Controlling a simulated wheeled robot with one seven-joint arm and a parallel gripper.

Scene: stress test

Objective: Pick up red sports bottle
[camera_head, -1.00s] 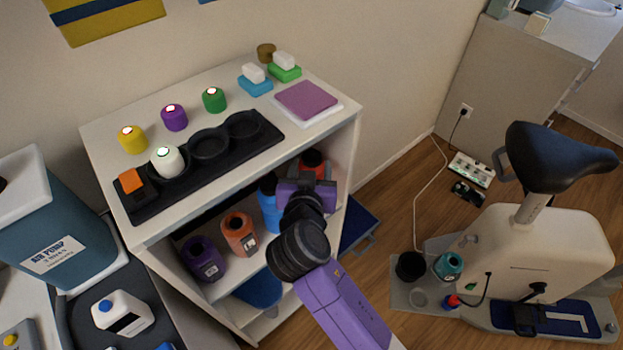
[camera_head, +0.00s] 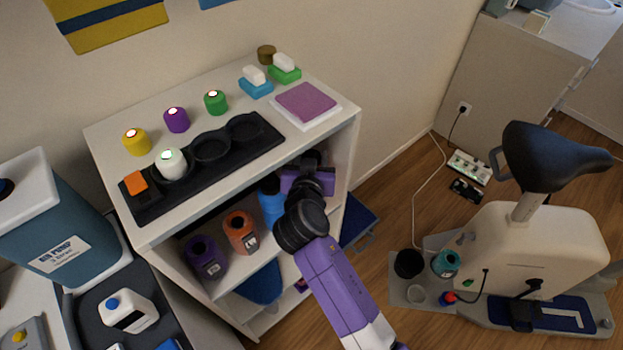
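Several sports bottles stand in the upper compartment of the white shelf unit (camera_head: 141,234): a purple one (camera_head: 205,257), an orange one (camera_head: 240,232) and a blue one (camera_head: 271,203). The red sports bottle, which stood right of the blue one, cannot be made out now; my arm and gripper cover that spot. My gripper (camera_head: 304,162) is reaching into the right part of this compartment, under the top board. Its fingers are dark and small in the picture, and I cannot tell whether they are open or hold anything.
The shelf top carries a black tray (camera_head: 262,146), several coloured round holders and a purple pad (camera_head: 306,102). The shelf's right side wall (camera_head: 344,160) is close to my gripper. An exercise bike (camera_head: 537,250) stands on the right.

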